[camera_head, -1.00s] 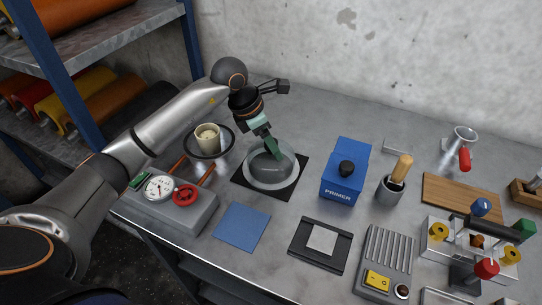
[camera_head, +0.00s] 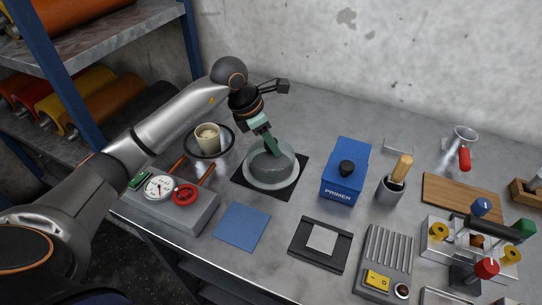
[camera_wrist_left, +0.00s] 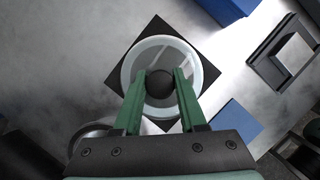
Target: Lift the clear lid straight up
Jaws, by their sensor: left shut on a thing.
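The clear lid (camera_wrist_left: 137,72) is see-through and round, above the black square mat (camera_head: 294,186). Its dark round knob (camera_wrist_left: 160,84) is between the two green fingers in the left wrist view. My left gripper (camera_head: 271,146) points down from above and is shut on the knob. A grey round body (camera_head: 268,170) with a pale ring around it shows under the gripper in the head view. The lid's edge is hard to make out there, and I cannot tell whether it is clear of what is below. My right gripper is not in view.
A blue PRIMER box (camera_head: 343,176) stands to the right of the mat. A dark round tray (camera_head: 229,143) with a cream cup (camera_head: 207,136) is on the left. A gauge unit with a red wheel (camera_head: 186,195) and a blue square (camera_head: 242,226) are in front.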

